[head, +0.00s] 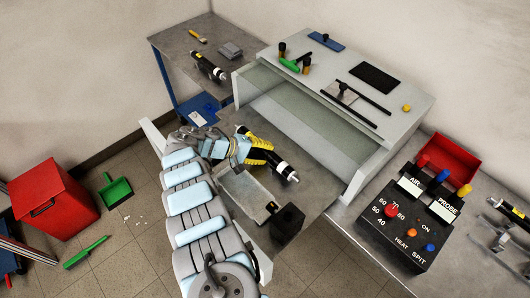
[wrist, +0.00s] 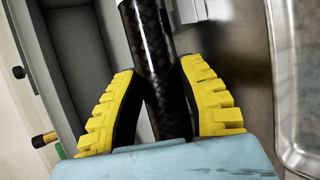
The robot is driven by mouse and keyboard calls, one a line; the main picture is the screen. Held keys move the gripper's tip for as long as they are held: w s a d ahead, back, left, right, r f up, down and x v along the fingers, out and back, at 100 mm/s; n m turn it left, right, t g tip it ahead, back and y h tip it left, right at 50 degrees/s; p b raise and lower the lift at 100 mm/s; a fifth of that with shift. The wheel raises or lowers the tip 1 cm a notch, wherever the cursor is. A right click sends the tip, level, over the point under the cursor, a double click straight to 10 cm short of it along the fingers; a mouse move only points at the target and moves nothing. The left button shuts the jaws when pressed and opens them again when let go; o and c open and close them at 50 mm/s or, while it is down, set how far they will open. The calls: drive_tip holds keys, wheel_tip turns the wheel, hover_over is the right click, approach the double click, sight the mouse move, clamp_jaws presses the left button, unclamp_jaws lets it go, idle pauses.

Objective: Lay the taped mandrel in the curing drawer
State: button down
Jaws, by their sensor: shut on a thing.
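My gripper (head: 262,150) has yellow ribbed fingers and is shut on a black mandrel (head: 277,162) with a pale, black-banded end. In the wrist view my gripper (wrist: 160,75) has a finger on each side of the mandrel (wrist: 147,40), whose surface is black and woven. The mandrel lies above the bench, in front of a large grey cabinet (head: 405,88) with a clear front panel. The wrist view shows a grey recess (wrist: 62,45) left of the mandrel. I cannot tell whether this is the curing drawer. My arm hides part of the bench.
A shallow metal tray (head: 233,182) and a black block (head: 287,222) stand close to my gripper. A control box (head: 410,222) and red bin (head: 450,158) are at right. Another dark rod (head: 208,68) lies on the back table. A red container (head: 55,200) stands on the floor.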

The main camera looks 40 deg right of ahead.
drive_tip(key=shift+f, duration=0.15)
drive_tip(key=c, duration=0.6)
unclamp_jaws()
drive_tip(key=shift+w+a, duration=0.1)
drive_tip(key=shift+v, duration=3.95)
drive_tip(key=shift+w, duration=0.1)
